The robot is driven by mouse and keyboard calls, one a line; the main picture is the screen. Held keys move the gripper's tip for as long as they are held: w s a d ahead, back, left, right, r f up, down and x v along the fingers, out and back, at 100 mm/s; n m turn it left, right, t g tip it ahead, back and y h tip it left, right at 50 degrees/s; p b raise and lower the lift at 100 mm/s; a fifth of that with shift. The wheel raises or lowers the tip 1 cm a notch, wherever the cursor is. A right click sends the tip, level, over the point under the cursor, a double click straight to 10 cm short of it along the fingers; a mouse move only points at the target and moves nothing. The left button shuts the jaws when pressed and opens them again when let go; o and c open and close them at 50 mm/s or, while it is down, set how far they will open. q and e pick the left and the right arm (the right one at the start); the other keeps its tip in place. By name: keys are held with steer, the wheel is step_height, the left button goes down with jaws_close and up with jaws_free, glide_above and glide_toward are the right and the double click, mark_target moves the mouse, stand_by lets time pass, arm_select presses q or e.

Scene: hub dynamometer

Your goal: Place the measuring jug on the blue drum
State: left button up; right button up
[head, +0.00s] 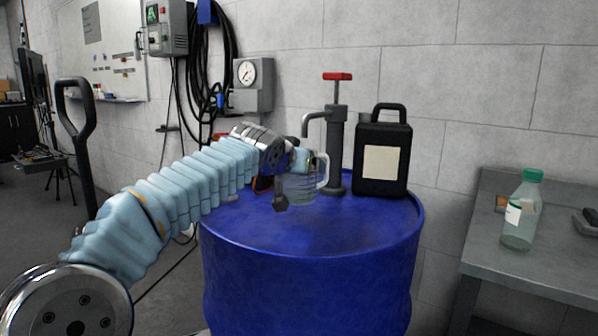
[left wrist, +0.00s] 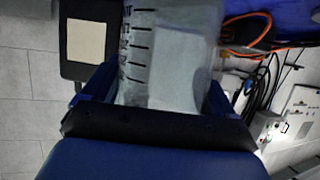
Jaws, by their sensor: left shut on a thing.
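The clear measuring jug (head: 304,187) is held in my left gripper (head: 287,180) over the top of the blue drum (head: 300,225), left of the hand pump. It looks upright, with its handle toward the right. In the left wrist view the jug (left wrist: 170,62) shows dark graduation marks and sits between the two blue fingers of my left gripper (left wrist: 158,95). The gripper is shut on it. The gripper partly hides the jug, and I cannot tell whether its base touches the drum top. My right gripper is not in view.
On the drum's back stand a hand pump (head: 336,150) with a red handle and a black canister (head: 382,155). The drum's front top is clear. A grey table (head: 540,262) at the right holds a bottle (head: 522,212). Cables (head: 208,75) hang on the wall.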

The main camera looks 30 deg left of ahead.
arm_select(q)
steer(key=shift+w+a+r, duration=0.1)
steer(key=shift+w+a, duration=0.1)
steer(key=shift+w, duration=1)
steer(key=shift+w+f, duration=0.15)
steer(key=shift+f, duration=1.65)
steer(key=shift+f+b, duration=0.25)
steer(key=shift+b, duration=0.1)
steer(key=o, duration=0.9)
